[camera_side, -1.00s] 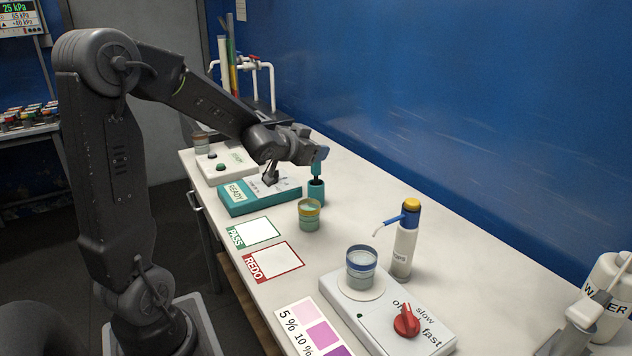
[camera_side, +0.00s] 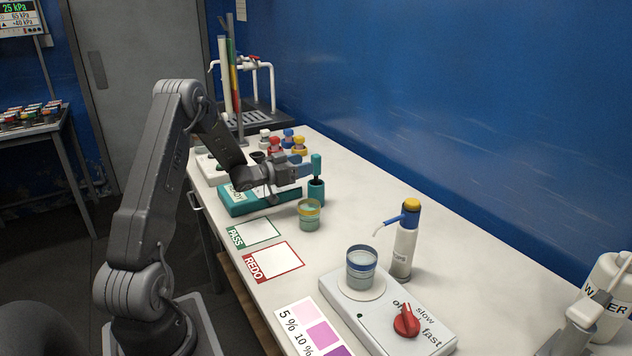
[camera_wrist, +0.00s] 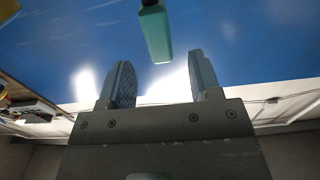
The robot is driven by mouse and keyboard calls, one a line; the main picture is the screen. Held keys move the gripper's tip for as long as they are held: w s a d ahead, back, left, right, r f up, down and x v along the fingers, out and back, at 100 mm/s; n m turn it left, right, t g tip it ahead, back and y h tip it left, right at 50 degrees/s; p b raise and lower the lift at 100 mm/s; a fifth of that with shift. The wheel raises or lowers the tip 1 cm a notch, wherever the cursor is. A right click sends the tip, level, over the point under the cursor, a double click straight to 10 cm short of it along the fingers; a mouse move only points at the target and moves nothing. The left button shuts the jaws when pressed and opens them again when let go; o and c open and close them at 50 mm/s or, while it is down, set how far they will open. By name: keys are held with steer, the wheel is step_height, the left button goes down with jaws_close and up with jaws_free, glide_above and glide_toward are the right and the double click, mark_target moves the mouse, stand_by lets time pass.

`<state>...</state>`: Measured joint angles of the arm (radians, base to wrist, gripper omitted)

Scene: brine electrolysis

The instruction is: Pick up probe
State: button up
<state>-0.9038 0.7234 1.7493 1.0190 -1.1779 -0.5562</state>
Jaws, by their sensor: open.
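The probe (camera_side: 316,164) shows as an upright teal handle standing in a dark teal holder (camera_side: 316,191) on the bench. In the wrist view the probe handle (camera_wrist: 156,34) hangs at the top centre, beyond the fingertips and roughly in line with the gap between them. My gripper (camera_side: 304,166) is level with the handle and just left of it in the side view. In the wrist view my gripper (camera_wrist: 158,78) has its two ridged fingers apart with nothing between them. I cannot tell whether a finger touches the handle.
A teal READY box (camera_side: 250,204) sits below my gripper, with several coloured-capped bottles (camera_side: 275,146) behind. A jar (camera_side: 309,215) stands in front of the holder. PASS (camera_side: 253,232) and REDO (camera_side: 274,262) cards, a stirrer (camera_side: 402,325) with beaker, and a dispenser bottle (camera_side: 404,245) are nearer.

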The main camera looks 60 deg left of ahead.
mark_target(321, 159)
steer(key=w, duration=0.7)
steer(key=c, duration=1)
